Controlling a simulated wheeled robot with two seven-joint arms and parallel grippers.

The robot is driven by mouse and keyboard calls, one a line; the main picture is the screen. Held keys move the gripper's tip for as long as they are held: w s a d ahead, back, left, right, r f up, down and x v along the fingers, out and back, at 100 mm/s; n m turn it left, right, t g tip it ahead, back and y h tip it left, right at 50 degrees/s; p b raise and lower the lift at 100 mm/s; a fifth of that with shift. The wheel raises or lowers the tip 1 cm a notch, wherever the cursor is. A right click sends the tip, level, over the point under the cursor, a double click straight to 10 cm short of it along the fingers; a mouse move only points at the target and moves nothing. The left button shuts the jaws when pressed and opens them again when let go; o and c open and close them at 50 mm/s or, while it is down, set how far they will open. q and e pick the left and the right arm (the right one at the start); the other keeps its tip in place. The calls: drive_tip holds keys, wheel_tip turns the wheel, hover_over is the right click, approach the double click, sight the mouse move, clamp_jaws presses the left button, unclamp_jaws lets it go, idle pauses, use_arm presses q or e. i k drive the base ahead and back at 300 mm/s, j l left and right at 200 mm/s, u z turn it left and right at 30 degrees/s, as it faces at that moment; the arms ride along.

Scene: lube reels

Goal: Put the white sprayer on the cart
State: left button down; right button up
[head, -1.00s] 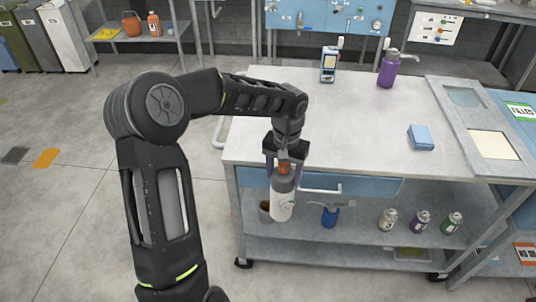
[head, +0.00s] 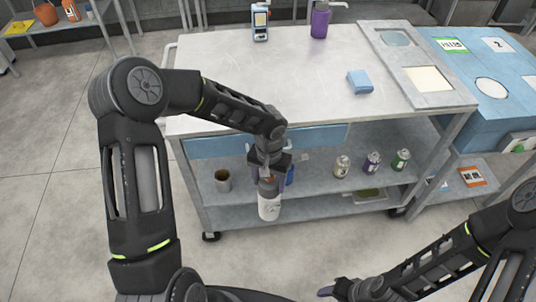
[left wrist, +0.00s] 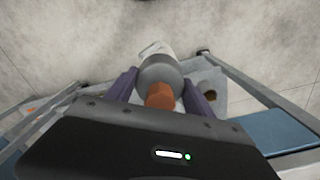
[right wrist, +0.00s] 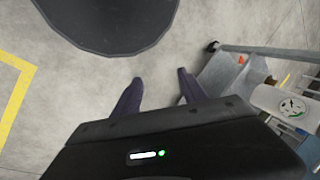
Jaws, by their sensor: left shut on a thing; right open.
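The white sprayer (head: 268,208) has a white body, a grey shoulder and an orange-brown top. My left gripper (head: 268,172) is shut on it near the top and holds it upright in front of the cart's open side. In the left wrist view the sprayer (left wrist: 160,75) sits between the purple fingers. The cart (head: 225,75) has a light grey worktop, a blue drawer front and a lower shelf (head: 330,190). My right gripper (head: 332,291) is low at the bottom of the head view. In the right wrist view its fingers (right wrist: 157,90) are apart and empty.
A cup (head: 222,180), a blue item and several small cans (head: 372,163) are on the lower shelf. The worktop's left and middle are clear.

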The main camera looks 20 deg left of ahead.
sight(210, 48)
drive_tip(key=u, duration=2.95)
drive_tip(key=i, duration=1.15)
drive_tip(key=i+z, duration=0.25)
drive_tip(key=i, duration=0.4)
drive_tip(key=i+z, duration=0.25)
drive_tip(key=i, duration=0.4)
drive_tip(key=i+j+z, duration=0.25)
drive_tip(key=i, duration=0.4)
drive_tip(key=i+l+z, duration=0.2)
drive_tip(key=i+z, duration=0.3)
drive_tip(key=i, duration=0.3)
drive_tip(key=i+j+z, duration=0.15)
drive_tip(key=i+z, duration=0.35)
drive_tip(key=i, duration=0.85)
drive_tip(key=z, duration=0.75)
